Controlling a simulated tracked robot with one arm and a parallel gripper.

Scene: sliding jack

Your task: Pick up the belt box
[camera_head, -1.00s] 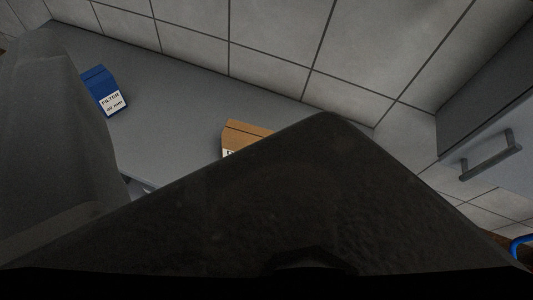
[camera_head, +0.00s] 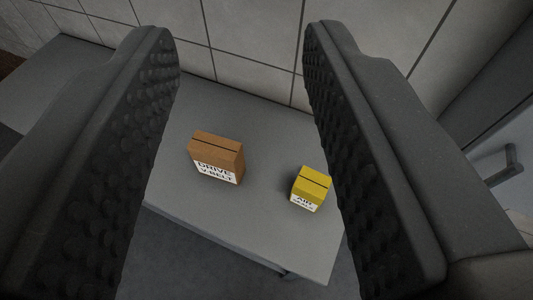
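The belt box (camera_head: 217,158) is a brown-orange carton with a white label reading "DRIVE V-BELT". It stands on a grey bench top, left of the middle of the view. My gripper (camera_head: 240,40) is open, with one dark, studded finger at each side of the picture. The belt box shows between the two fingers, closer to the left one, and lies beyond them. Nothing is held, and neither finger appears to touch the box.
A yellow box (camera_head: 311,188) with a white label stands right of the belt box, near the right finger. The grey bench (camera_head: 255,215) has a front edge below the boxes. A tiled wall (camera_head: 255,45) rises behind, and a cabinet with a handle (camera_head: 512,160) is at the right.

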